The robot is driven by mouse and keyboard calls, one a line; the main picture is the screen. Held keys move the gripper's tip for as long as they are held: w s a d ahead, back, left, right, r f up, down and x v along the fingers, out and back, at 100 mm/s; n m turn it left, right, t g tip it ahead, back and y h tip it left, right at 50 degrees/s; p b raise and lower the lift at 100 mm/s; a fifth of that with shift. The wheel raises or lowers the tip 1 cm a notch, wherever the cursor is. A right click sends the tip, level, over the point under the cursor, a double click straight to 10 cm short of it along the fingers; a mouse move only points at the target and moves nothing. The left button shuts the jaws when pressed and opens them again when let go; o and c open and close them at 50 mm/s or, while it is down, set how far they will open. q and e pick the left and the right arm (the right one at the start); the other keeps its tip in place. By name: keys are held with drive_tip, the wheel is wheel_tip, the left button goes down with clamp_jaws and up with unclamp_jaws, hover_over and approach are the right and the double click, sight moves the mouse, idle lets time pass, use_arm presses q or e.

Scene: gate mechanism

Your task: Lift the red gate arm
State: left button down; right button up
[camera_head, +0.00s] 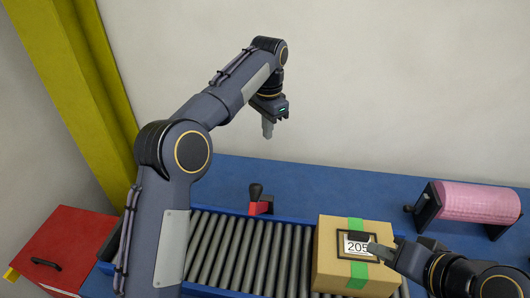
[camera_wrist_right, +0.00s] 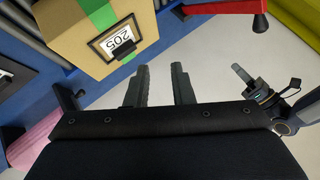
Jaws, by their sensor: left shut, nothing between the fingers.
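The red gate arm (camera_head: 262,208) shows as a short red piece with an upright black handle (camera_head: 255,190) at the conveyor's far edge. In the right wrist view it is a longer red bar (camera_wrist_right: 215,6) at the top edge, partly cut off. My left gripper (camera_head: 267,131) hangs above and behind the handle, pointing down, shut and empty, clear of the arm. My right gripper (camera_head: 379,251) is in front of the cardboard box's label in the head view. In its wrist view its two fingers (camera_wrist_right: 159,84) stand apart with nothing between them.
The cardboard box (camera_head: 330,275) with green tape and a label reading 205 sits on the roller conveyor (camera_head: 230,250). A pink roll (camera_head: 475,202) stands at the right of the blue table (camera_head: 330,185). A red cabinet (camera_head: 70,235) and yellow post (camera_head: 75,80) are at left.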

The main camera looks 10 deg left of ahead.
drive_tip(key=w+a+r+m+t, duration=0.1)
drive_tip(key=w+a, duration=0.2)
drive_tip(key=w+a+r+m+t+y, duration=0.1)
drive_tip(key=w+a, duration=0.2)
drive_tip(key=w+a+r+m+y, duration=0.1)
drive_tip(key=w+a+r, duration=0.1)
drive_tip(key=w+a, duration=0.1)
drive_tip(key=shift+a+r+t, duration=0.1)
drive_tip(key=shift+a+t, duration=0.3)
drive_tip(key=shift+a, duration=0.05)
clamp_jaws()
drive_tip(key=w+a+m+t, duration=0.3)
drive_tip(key=w+a+m, duration=0.15)
drive_tip(key=a, duration=0.35)
drive_tip(key=s+a+f+m+t+h, duration=0.4)
drive_tip(key=s+a+m+t+h, duration=0.1)
drive_tip(key=s+a+m+h, duration=0.25)
drive_tip(key=w+r, duration=0.1)
drive_tip(key=w, duration=1.2)
drive_tip(key=shift+w+a, duration=0.2)
drive_tip(key=shift+w, duration=0.2)
